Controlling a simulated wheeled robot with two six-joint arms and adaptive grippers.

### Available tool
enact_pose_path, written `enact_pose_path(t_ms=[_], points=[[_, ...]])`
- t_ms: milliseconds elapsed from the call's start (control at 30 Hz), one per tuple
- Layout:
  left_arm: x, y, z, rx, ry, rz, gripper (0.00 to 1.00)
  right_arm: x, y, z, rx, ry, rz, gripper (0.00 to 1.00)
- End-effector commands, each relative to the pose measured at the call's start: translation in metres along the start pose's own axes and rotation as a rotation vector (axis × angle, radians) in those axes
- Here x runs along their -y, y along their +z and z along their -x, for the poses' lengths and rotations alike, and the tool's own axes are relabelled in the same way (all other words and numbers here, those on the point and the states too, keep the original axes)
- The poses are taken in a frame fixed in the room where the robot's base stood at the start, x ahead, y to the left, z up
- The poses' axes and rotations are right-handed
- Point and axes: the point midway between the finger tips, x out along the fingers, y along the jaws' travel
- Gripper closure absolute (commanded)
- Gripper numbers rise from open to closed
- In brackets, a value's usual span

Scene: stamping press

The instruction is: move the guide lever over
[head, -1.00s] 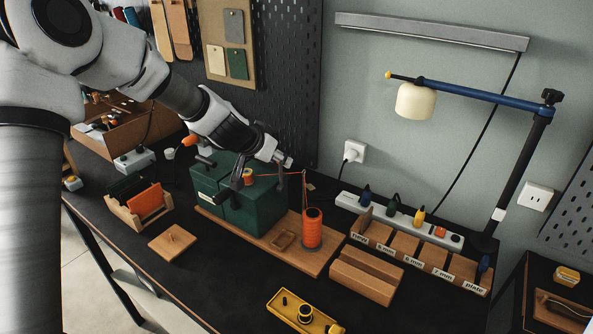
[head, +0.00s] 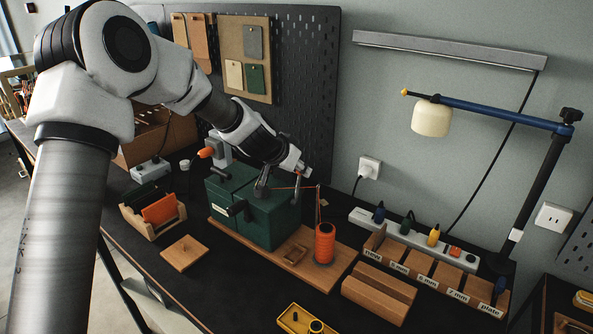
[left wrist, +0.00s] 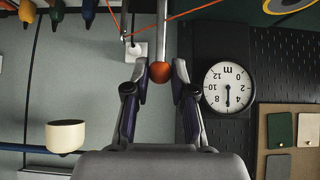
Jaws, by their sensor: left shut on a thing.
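My left gripper (head: 263,183) reaches over the green machine box (head: 273,221) from behind and left. In the left wrist view its two fingers (left wrist: 160,76) are shut on the guide lever's orange ball knob (left wrist: 160,71). The lever's thin metal rod (left wrist: 161,28) runs up from the knob in that view. An orange thread runs beside the gripper towards the orange spool (head: 325,244), which stands on the wooden base (head: 222,228). My right gripper is not in view.
A slotted wooden block (head: 378,293), a labelled wooden rack (head: 376,240) and a power strip (head: 455,256) lie to the right. A yellow tray (head: 292,321) is at the front. A round dial (left wrist: 228,87) shows in the left wrist view.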

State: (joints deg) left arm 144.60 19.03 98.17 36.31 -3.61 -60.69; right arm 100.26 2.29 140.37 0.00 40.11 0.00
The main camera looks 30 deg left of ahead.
Motion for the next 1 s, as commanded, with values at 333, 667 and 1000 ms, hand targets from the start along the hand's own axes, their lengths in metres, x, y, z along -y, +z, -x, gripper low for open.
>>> enact_pose_path(t_ms=[333,667,1000], points=[[0.001,0.0,-0.005,0.001,-0.001,0.0,0.95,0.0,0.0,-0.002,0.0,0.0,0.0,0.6],[0.0,-0.007,-0.025,0.002,0.0,0.0,0.95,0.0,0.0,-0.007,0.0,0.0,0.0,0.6],[0.0,-0.009,-0.026,0.002,0.0,0.001,0.96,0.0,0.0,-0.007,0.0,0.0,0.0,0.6]])
